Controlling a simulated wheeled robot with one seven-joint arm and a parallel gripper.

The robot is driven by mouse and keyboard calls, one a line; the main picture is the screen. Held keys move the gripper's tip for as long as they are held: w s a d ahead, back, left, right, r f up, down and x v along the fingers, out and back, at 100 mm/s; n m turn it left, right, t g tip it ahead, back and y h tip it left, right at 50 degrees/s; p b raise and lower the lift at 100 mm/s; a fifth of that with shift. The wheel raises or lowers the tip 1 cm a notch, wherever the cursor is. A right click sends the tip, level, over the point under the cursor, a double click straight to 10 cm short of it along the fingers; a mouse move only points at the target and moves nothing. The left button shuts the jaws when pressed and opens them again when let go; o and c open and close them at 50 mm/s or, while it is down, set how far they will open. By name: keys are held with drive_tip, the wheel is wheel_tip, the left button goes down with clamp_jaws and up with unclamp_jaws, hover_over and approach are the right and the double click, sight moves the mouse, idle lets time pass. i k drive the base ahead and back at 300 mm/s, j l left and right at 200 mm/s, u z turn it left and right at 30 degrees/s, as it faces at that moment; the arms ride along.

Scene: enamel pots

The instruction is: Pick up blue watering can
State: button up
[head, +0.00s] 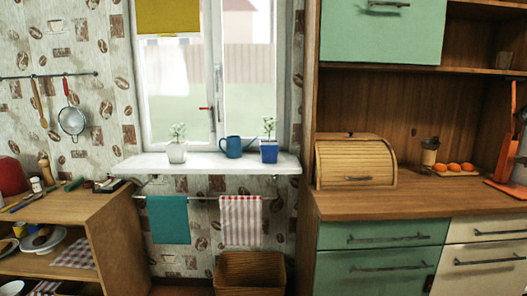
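The blue watering can (233,148) stands upright on the white windowsill (205,165), in front of the window. My gripper is not in view.
A teal towel (168,219) and a striped towel (240,220) hang from a rail below the sill. A wicker basket (250,273) stands below. A wooden counter with a bread box (355,163) is right; a cluttered shelf unit (75,207) is left.

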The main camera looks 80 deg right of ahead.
sight(235, 149)
drive_tip(key=z, duration=2.8)
